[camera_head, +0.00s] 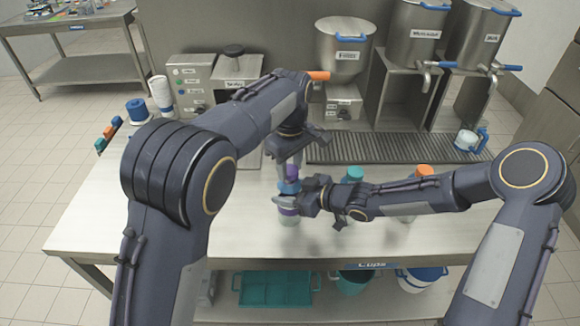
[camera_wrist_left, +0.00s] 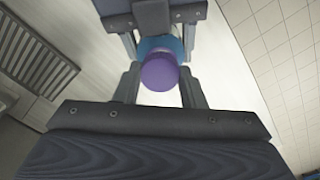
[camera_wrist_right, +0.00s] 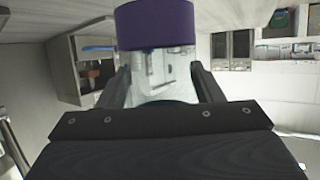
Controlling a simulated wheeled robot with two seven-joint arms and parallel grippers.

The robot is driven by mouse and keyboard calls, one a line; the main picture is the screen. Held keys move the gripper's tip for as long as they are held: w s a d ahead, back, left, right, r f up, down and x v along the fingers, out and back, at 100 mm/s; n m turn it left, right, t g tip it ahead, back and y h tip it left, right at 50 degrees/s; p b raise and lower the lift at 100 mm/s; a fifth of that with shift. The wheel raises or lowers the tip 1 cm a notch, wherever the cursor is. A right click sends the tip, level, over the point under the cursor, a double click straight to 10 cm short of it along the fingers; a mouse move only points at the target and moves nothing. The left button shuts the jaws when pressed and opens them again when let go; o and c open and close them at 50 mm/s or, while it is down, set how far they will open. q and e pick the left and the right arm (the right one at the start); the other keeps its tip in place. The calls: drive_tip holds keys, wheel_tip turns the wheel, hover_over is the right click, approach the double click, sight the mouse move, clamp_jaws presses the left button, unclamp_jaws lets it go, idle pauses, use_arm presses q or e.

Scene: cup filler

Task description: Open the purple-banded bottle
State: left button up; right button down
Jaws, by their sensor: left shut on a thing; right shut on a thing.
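The purple-banded bottle stands on the steel table. Its purple cap (camera_head: 291,172) sits above a blue collar (camera_head: 289,186), and its purple band (camera_head: 288,211) shows lower down. My left gripper (camera_head: 290,163) comes from above and is shut on the cap, which shows between its fingers in the left wrist view (camera_wrist_left: 160,73). My right gripper (camera_head: 298,197) reaches in from the right and is shut on the bottle's clear body (camera_wrist_right: 155,75). The band also shows in the right wrist view (camera_wrist_right: 155,24). Whether the cap is loose from the bottle cannot be told.
A teal-capped bottle (camera_head: 353,174) and an orange-capped bottle (camera_head: 425,170) stand to the right, partly behind my right arm. A drip grate (camera_head: 400,148) and metal dispensers (camera_head: 345,50) line the back. The table's front left is clear.

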sight(290, 170)
use_arm(q)
drive_tip(key=shift+r, duration=0.75)
drive_tip(key=shift+r, duration=2)
use_arm(e)
drive_tip(key=shift+c, duration=1.6)
unclamp_jaws()
